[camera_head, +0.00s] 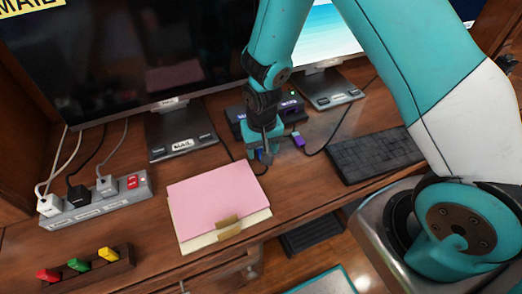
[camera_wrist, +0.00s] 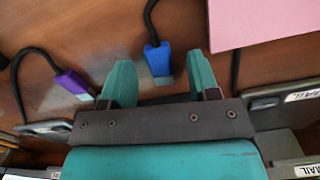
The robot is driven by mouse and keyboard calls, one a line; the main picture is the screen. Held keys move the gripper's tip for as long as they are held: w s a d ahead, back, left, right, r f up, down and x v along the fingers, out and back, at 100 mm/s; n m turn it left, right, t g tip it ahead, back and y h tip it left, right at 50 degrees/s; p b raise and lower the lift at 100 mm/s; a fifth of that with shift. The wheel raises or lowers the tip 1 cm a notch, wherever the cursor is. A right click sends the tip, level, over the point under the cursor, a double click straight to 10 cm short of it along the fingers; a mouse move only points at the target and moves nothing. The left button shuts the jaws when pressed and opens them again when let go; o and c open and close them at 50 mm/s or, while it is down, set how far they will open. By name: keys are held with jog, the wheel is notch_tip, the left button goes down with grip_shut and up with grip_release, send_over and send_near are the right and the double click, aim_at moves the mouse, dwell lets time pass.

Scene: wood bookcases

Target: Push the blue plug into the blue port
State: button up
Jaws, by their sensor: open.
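The blue plug (camera_wrist: 157,58) lies on the desk on the end of a dark cable. In the wrist view it is between the two fingers of my gripper (camera_wrist: 162,78), with space on both sides. My gripper is open and empty, pointing down over the desk. In the head view my gripper (camera_head: 264,150) hides most of the blue plug (camera_head: 262,156). A dark port box (camera_head: 236,115) sits behind my gripper. A purple marking shows on its right part; the blue port cannot be made out behind my arm.
A purple plug (camera_head: 298,140) lies just right of my gripper; it also shows in the wrist view (camera_wrist: 72,82). A pink paper stack (camera_head: 215,197) is at left, a keyboard (camera_head: 375,154) at right. Monitor stands (camera_head: 180,132) and a power strip (camera_head: 100,207) are farther out.

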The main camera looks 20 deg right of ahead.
jog(key=shift+f, duration=0.45)
jog(key=shift+c, duration=0.4)
jog(key=c, duration=0.9)
jog(key=shift+r, duration=0.1)
